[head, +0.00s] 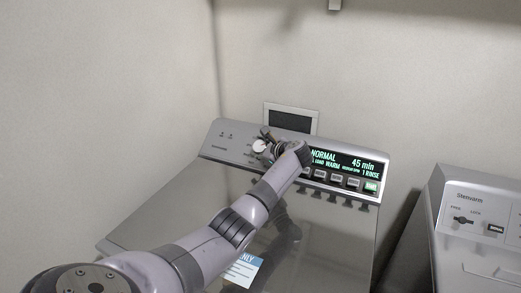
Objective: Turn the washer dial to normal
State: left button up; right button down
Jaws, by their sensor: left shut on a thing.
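The washer (170,208) is a grey topload machine with a sloped control panel at its back. Its dial (259,146) is a light round knob on the left half of the panel, partly hidden by my left gripper. My left gripper (264,144) is at the dial, shut on it. The lit display (340,162) right of the gripper reads NORMAL, WARM, 45 min and 1 RINSE in green; my left wrist covers its left edge. My right gripper is not in view.
A row of buttons (337,179) lies under the display. A second machine (480,225) with its own panel stands at the right, with a gap between. A dark framed plate (291,118) is on the wall behind. The washer lid is closed.

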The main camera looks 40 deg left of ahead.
pick_arm(q)
jog(key=shift+n+g+h+b, duration=0.6)
jog(key=shift+n+g+b, duration=0.75)
jog(key=shift+n, duration=0.25)
jog(key=o, duration=1.2)
jog(key=shift+c, duration=0.2)
jog(key=v, duration=1.2)
